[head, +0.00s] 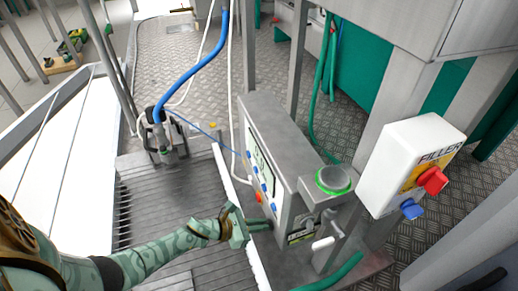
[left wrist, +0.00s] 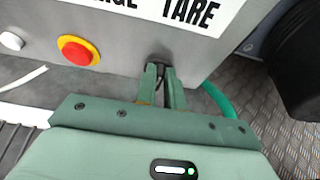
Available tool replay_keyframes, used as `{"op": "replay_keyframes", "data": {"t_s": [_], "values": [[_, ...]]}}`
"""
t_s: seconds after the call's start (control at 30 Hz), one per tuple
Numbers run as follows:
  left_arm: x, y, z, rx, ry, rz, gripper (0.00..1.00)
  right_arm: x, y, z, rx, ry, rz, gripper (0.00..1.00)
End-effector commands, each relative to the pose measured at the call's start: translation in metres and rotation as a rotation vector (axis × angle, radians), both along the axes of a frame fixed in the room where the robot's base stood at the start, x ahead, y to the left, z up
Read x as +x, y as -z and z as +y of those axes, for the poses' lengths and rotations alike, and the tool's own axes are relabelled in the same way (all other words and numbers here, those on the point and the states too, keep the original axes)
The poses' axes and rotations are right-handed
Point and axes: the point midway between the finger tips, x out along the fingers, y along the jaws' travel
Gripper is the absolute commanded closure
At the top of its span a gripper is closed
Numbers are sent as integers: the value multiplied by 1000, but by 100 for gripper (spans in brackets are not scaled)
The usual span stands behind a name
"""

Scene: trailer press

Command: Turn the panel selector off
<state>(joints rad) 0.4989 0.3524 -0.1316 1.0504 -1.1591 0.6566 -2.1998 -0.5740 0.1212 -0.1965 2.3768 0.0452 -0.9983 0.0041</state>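The grey control panel box (head: 275,160) stands in the middle of the head view, with a screen and several small buttons on its left face. In the left wrist view, a small dark knob (left wrist: 158,70), which looks like the panel selector, sits low on the panel face. My left gripper (head: 243,226) is at the panel's lower front; in the left wrist view its two fingers (left wrist: 161,84) are close together with the knob between their tips. The knob's exact angle is hard to tell. My right gripper is in neither view.
A red button on a yellow ring (left wrist: 78,50) and a white button (left wrist: 11,41) lie left of the knob. A white FILLER box (head: 410,160) with a red switch (head: 432,181) stands at right. A green-ringed button (head: 333,180) tops the panel's near end.

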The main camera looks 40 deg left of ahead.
Motion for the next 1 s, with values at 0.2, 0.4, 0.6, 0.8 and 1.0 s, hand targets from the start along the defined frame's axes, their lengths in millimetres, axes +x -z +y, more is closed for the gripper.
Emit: {"op": "replay_keyframes", "data": {"t_s": [0.2, 0.4, 0.6, 0.8, 1.0], "values": [[0, 0, 0, -4, -1, 2, 100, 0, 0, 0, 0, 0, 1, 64], [1, 0, 1, -47, 0, 27, 100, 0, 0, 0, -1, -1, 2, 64], [3, 0, 5, -151, -1, 89, 100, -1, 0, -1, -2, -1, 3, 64], [5, 1, 8, -281, -1, 166, 100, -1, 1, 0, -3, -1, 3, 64], [6, 3, 11, -398, -3, 237, 100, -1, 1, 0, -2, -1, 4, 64]]}}
